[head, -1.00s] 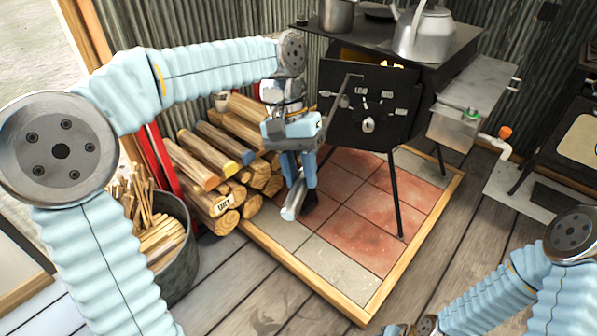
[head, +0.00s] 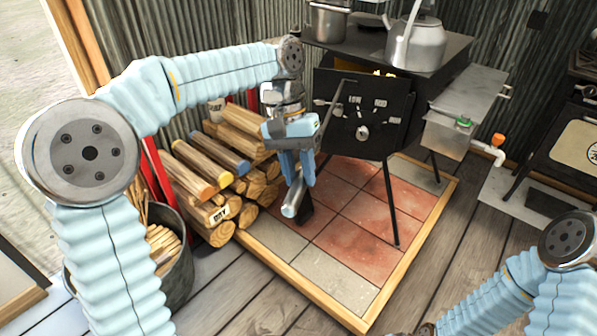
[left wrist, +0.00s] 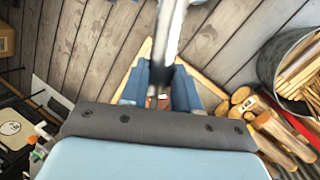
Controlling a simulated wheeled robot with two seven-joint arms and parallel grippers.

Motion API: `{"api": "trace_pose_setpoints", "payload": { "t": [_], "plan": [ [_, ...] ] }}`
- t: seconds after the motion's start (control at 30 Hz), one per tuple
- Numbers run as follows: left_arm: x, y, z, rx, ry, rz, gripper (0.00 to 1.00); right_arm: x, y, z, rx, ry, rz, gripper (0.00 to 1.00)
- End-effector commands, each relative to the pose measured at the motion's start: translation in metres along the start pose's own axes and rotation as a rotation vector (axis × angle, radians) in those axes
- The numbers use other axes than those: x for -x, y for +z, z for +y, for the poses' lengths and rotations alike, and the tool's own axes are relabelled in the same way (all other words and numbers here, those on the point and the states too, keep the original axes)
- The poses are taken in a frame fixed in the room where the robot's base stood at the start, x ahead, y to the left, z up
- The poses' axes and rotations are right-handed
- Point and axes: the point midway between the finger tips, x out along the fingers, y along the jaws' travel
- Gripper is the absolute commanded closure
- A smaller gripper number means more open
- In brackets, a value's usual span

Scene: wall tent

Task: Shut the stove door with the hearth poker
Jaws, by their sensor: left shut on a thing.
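In the head view my left gripper (head: 297,180) points down in front of the stove, shut on the hearth poker's thick silver handle (head: 292,198). The handle also shows between the two blue fingers in the left wrist view (left wrist: 172,35). The poker's thin dark rod rises to the right and ends in a bent tip in front of the stove door (head: 385,105). I cannot tell whether the tip touches it. The black door has a dial and white lettering. It stands ajar, with an orange glow above its top edge. My right gripper is out of view below the frame.
The stove top (head: 440,50) carries a kettle (head: 415,42) and a pot (head: 328,22). Stacked logs (head: 225,165) lie left of the tiled hearth (head: 360,245). A kindling bucket (head: 178,275) stands nearer. A metal tank (head: 447,138) hangs on the stove's right side.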

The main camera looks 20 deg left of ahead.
Motion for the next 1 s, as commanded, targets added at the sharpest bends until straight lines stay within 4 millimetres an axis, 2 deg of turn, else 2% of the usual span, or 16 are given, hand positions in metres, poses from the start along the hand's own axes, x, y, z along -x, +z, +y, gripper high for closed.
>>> {"api": "trace_pose_setpoints", "payload": {
  "t": [1.0],
  "plan": [
    [0.006,-0.023,0.001,-0.002,0.001,0.002,1.00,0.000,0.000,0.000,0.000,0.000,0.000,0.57]
  ]
}}
